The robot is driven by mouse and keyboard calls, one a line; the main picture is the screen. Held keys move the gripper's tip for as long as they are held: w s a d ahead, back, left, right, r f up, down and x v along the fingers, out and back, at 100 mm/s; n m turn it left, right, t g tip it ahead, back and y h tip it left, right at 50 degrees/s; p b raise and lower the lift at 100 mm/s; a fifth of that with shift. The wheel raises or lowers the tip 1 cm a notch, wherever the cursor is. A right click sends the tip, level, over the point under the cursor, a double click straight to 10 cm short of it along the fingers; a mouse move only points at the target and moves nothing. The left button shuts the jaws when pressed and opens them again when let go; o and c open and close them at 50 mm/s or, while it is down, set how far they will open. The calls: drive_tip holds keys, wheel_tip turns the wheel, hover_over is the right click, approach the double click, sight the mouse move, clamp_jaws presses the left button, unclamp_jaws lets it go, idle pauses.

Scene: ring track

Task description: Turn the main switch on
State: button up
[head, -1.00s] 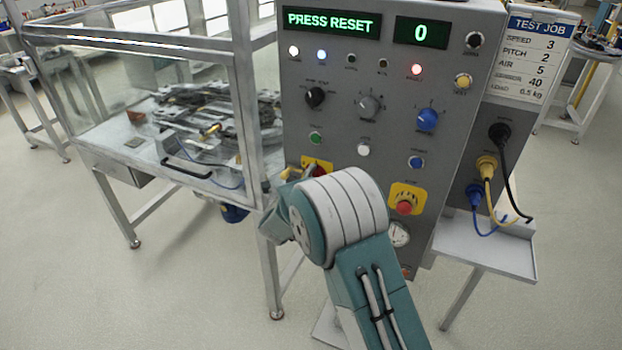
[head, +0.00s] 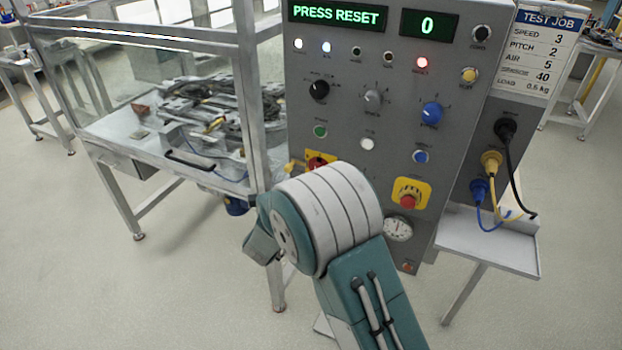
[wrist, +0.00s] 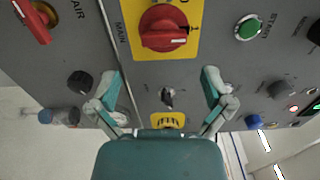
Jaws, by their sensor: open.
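The main switch (wrist: 165,28) is a red rotary handle on a yellow plate, at the top middle of the wrist view beside the label MAIN. Its handle lies crosswise in that view. In the head view only part of its yellow and red plate (head: 318,160) shows above my arm; the rest is hidden. My gripper (wrist: 161,76) is open and empty in the wrist view, its two fingers apart, below the switch in the picture. I see no contact with the switch. In the head view my arm hides the gripper.
The grey panel (head: 385,60) carries a green START button (wrist: 248,27), another red handle (wrist: 32,20) marked AIR, several knobs and a red stop button (head: 407,202). The display (head: 338,15) reads PRESS RESET. A guarded machine table (head: 120,150) stands left.

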drive_tip(key=v, duration=0.4)
drive_tip(key=shift+s, duration=0.15)
wheel_tip(320, 180, up, 9)
drive_tip(key=w+d+n+g+y, duration=0.1)
drive_tip(key=d+n+y, duration=0.2)
drive_tip(key=n+y, duration=0.35)
drive_tip(key=s+d+r+n+g+y, duration=0.3)
drive_tip(key=s+r+n+y, duration=0.1)
drive_tip(key=s+r+n, duration=0.25)
drive_tip(key=s+d+f+n+g+h, duration=0.1)
drive_tip(key=s+d+n+g, duration=0.2)
drive_tip(key=s, duration=1)
drive_tip(key=s+d+f+n+g+h, duration=0.1)
drive_tip(key=s+d+n+g+h, duration=0.1)
drive_tip(key=s+d+n, duration=0.5)
drive_tip(key=s+d+g, duration=0.1)
drive_tip(key=s+d, duration=0.3)
drive_tip(key=s, duration=0.2)
drive_tip(key=shift+g, duration=0.4)
